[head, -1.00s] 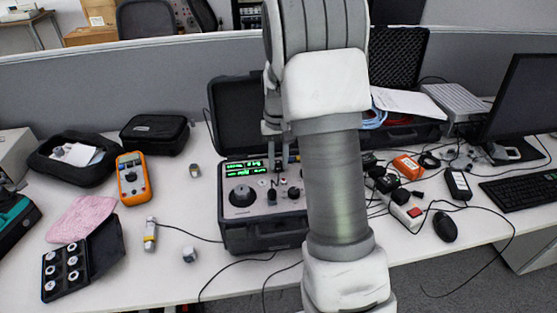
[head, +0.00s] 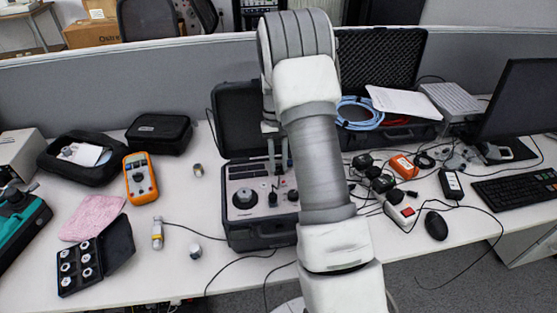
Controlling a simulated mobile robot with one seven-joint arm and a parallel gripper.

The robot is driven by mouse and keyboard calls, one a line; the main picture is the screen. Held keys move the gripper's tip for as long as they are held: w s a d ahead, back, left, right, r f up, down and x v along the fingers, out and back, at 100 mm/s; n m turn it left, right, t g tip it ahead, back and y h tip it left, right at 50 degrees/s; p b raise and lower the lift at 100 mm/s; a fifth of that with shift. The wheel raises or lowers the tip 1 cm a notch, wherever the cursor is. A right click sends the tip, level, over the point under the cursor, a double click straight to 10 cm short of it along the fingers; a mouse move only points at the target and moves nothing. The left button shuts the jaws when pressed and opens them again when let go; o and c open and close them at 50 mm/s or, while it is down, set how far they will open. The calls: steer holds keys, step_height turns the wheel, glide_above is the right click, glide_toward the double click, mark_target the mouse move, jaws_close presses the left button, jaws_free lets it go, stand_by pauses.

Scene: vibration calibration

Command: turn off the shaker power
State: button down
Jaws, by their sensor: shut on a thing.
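The shaker (head: 236,232) is a black case on the desk with its lid up behind it. Its grey panel carries a large black knob (head: 244,198), smaller controls and a display (head: 247,170), which is dark with no green text showing. My gripper (head: 278,168) reaches down to the panel just right of the display. Its fingers are shut on a small control there, seemingly the power switch. The fingers and arm hide most of that control and the panel's right side.
An orange multimeter (head: 140,178), a black pouch (head: 158,133) and a black case of round parts (head: 78,268) lie on the left. Cables, adapters, a power strip (head: 401,212) and a mouse (head: 436,226) crowd the right. An open foam-lined case (head: 381,72) stands behind.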

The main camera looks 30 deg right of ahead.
steer(key=c, duration=0.7)
jaws_free()
steer(key=p+v, duration=0.1)
steer(key=v, duration=1.6)
steer(key=shift+w+d+r, duration=0.1)
steer(key=shift+r, duration=0.15)
